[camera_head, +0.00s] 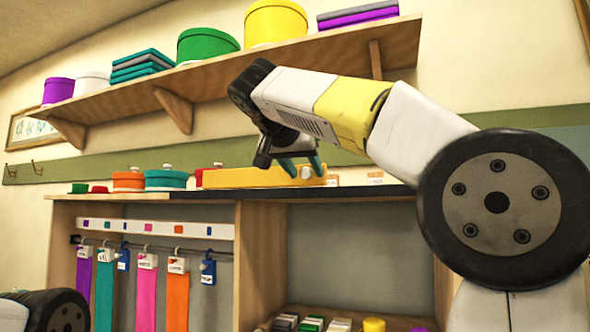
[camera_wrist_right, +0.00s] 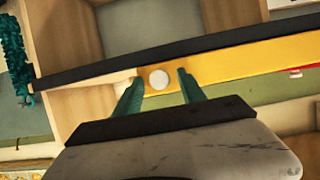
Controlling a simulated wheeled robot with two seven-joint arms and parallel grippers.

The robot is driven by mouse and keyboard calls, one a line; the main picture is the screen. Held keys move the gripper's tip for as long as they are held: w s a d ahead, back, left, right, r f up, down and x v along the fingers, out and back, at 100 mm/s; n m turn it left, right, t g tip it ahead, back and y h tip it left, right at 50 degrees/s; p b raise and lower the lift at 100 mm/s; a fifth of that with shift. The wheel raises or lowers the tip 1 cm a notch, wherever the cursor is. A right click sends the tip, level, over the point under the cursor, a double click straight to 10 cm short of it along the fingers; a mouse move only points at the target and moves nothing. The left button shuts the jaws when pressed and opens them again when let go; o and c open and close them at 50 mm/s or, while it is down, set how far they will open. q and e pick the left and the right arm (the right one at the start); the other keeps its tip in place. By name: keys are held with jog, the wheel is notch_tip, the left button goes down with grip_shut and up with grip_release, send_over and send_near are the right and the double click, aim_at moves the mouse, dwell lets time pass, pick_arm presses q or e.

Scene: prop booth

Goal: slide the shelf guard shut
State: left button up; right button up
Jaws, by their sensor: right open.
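The shelf guard is a yellow bar (camera_head: 245,178) on top of the wooden cabinet, along a black strip. It has a white round knob (camera_head: 306,172) near its right end. My right gripper (camera_head: 304,166) is at that end, with teal fingers spread apart. In the right wrist view, the yellow bar (camera_wrist_right: 240,65) runs to the right and the knob (camera_wrist_right: 159,79) lies between the open fingertips (camera_wrist_right: 160,76). I cannot tell whether they touch it.
Orange (camera_head: 128,181) and teal (camera_head: 166,179) lidded tins stand on the cabinet left of the bar. A wall shelf (camera_head: 230,72) with round boxes hangs above. Below, ribbons hang from a rail, and small items stand in the right compartment.

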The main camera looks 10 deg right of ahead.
grip_shut()
dwell(1.4)
